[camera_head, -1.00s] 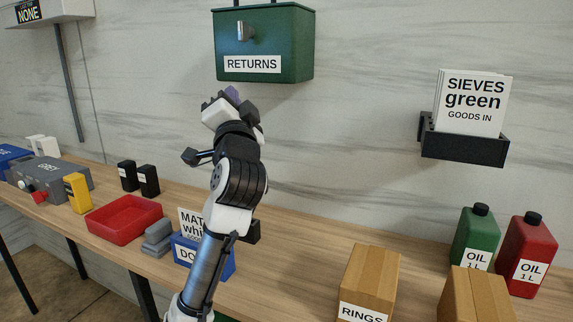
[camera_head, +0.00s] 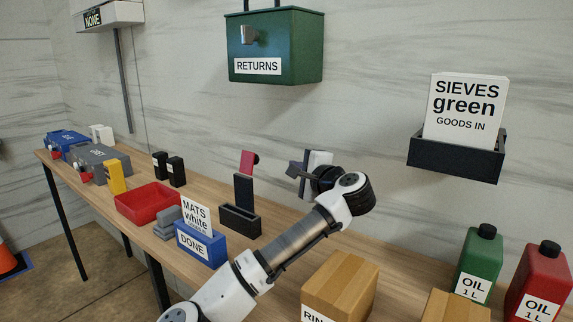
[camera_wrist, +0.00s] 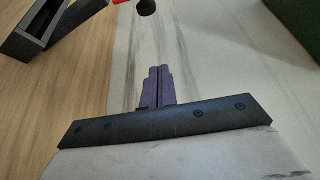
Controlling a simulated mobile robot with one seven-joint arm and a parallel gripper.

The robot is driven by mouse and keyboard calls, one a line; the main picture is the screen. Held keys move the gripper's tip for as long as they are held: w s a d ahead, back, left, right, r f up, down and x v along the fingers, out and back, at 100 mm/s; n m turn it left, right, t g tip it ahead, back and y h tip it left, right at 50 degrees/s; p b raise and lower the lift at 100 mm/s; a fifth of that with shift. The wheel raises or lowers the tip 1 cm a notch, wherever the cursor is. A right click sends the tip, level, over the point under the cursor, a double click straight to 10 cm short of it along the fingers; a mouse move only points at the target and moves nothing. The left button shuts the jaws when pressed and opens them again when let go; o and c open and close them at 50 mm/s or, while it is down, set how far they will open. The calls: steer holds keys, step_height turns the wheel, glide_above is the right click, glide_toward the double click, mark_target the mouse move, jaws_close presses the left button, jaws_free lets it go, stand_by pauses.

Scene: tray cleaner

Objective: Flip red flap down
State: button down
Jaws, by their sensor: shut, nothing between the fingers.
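The red flap (camera_head: 247,162) stands up, slightly tilted, at the top of a black post (camera_head: 244,191) that rises from a black open box (camera_head: 240,219) on the bench. A dark round knob (camera_head: 256,158) sits at the flap's right edge. In the wrist view only a sliver of the red flap (camera_wrist: 96,2) shows at the top edge, beside the knob (camera_wrist: 147,8). My gripper (camera_head: 293,166) is to the right of the flap, apart from it. Its purple fingers (camera_wrist: 157,86) are shut together and empty in the wrist view.
A green RETURNS box (camera_head: 275,48) hangs on the wall above. Blue DONE box (camera_head: 202,245), red tray (camera_head: 148,203) and two black blocks (camera_head: 168,168) stand left of the post.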

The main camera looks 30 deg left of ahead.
mark_target(251, 163)
steer(key=shift+s+f+g, duration=0.1)
steer(key=shift+f+g, duration=0.2)
steer(key=shift+g, duration=0.1)
steer(key=shift+a, duration=0.15)
steer(key=a+p, duration=0.4)
steer(key=a, duration=0.5)
steer(key=shift+w+a+p, duration=0.15)
steer(key=shift+w+p, duration=0.15)
steer(key=shift+f+b, duration=0.1)
steer(key=shift+b, duration=0.35)
steer(key=shift+y+b, duration=0.3)
steer(key=shift+r+n+b, duration=0.25)
steer(key=shift+n+b, duration=0.05)
steer(key=shift+b, duration=0.05)
